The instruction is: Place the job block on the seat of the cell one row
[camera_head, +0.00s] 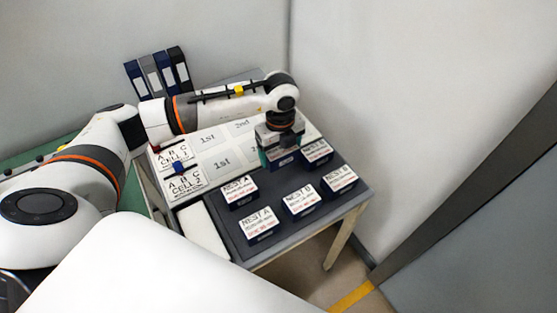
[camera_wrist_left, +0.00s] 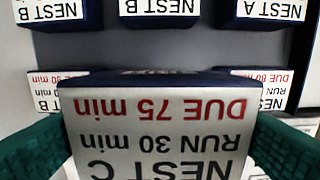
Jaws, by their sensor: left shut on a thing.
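My left gripper (camera_head: 283,150) is shut on the job block (camera_wrist_left: 155,140), a dark-based block with a white top reading NEST C, RUN 30 min, DUE 75 min. Green fingers flank it in the left wrist view. It looks much larger there than its neighbours, so it appears raised above the grey mat (camera_head: 272,190), over the gap in the back row. The white board (camera_head: 207,143) carries two rows of seats marked 1st and 2nd; the arm and gripper hide parts. Two A B C CELL labels (camera_head: 187,183) stand at its left; the upper one's number is unclear. My right gripper is out of view.
Several NEST A and NEST B blocks (camera_head: 302,200) stand on the mat around the gap. A red piece (camera_head: 155,149) and a blue piece (camera_head: 178,168) are by the labels. Binders (camera_head: 158,72) stand behind the table. The visible 1st seats look empty.

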